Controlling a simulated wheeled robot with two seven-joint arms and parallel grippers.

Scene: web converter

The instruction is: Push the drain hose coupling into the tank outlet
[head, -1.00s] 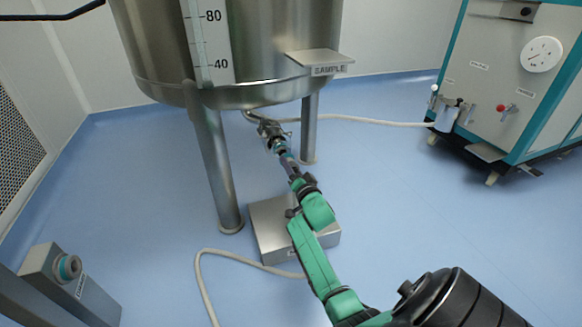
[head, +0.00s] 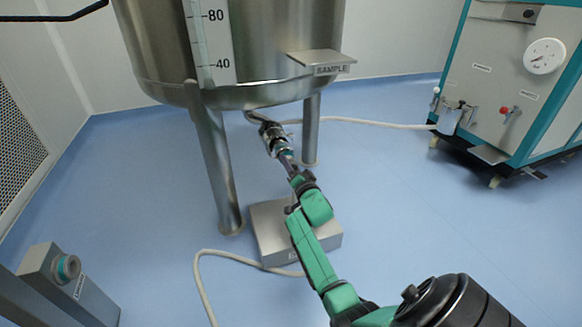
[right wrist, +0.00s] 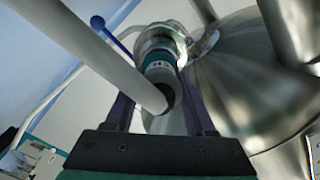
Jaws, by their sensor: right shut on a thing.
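The steel tank (head: 265,75) stands on legs, and its outlet (head: 270,133) comes out under the bottom. In the right wrist view the outlet (right wrist: 160,38) is a round metal fitting with a blue lever beside it. The drain hose coupling (right wrist: 160,70), with a teal band, lines up with the outlet and appears to meet it; how deep it sits is hidden. My right gripper (head: 287,162) is shut on the coupling, its fingers on either side. The pale hose (right wrist: 110,55) runs from the coupling toward the camera. My left gripper is not in view.
A steel box (head: 270,218) lies on the floor below my right arm. Tank legs (head: 215,170) stand close by. A grey post with a round socket (head: 68,268) is at lower left, a teal-edged cabinet (head: 495,80) at right. The blue floor between is largely clear.

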